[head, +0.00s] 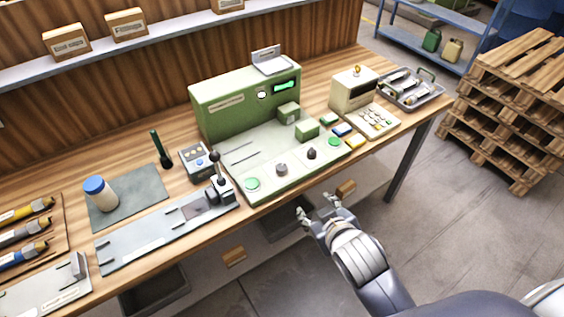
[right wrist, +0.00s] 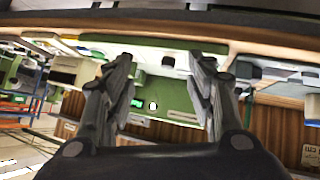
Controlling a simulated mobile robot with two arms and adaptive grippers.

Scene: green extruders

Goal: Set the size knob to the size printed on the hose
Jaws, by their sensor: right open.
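A green machine (head: 240,100) stands on the wooden bench with a pale front panel. The panel carries a grey knob (head: 281,169) and a dark knob (head: 311,153) between two round green buttons. I cannot tell which one is the size knob, and their markings are too small to read. I cannot make out a hose or a printed size. My right gripper (head: 315,208) is open and empty, in front of the bench edge below the panel. In the right wrist view its open fingers (right wrist: 160,75) frame the blurred green machine. My left gripper is not in view.
A keypad box (head: 354,90) and a metal tray (head: 432,91) stand to the right. Pallets (head: 510,110) are on the floor.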

